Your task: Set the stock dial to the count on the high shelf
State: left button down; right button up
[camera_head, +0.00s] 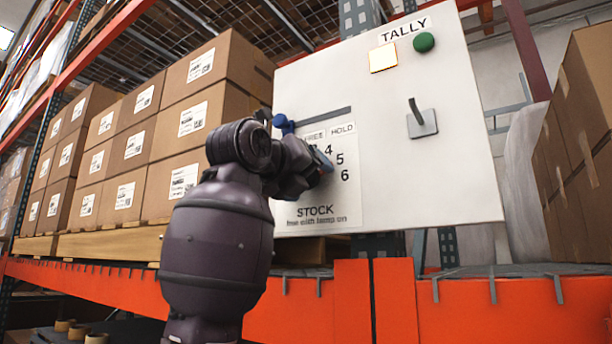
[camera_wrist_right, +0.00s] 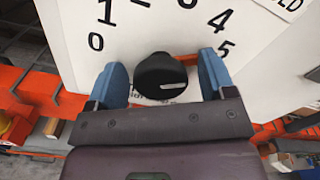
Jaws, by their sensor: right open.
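The white panel (camera_head: 450,160) carries the STOCK dial plate (camera_head: 345,205), with 4, 5 and 6 showing in the head view. My right arm hides the dial's knob there. In the right wrist view the black knob (camera_wrist_right: 160,76) sits between the blue fingers of my right gripper (camera_wrist_right: 163,72), which is open around it. The knob's white mark points right, below the 5; I cannot tell the exact number. A blue-knobbed slider (camera_head: 284,124) is at the FREE end of its slot. A square lamp (camera_head: 383,58) glows under TALLY. My left gripper is not in view.
A green button (camera_head: 424,42) and a grey hook-like lever (camera_head: 421,120) are on the panel. Stacked cartons (camera_head: 200,120) stand on a pallet at left; more cartons (camera_head: 580,140) are at right. An orange rack beam (camera_head: 480,310) runs below. The high shelf's contents are not clearly visible.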

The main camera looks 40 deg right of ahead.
jog(key=c, duration=0.9)
jog(key=shift+n, duration=2.9)
jog(key=o, duration=0.9)
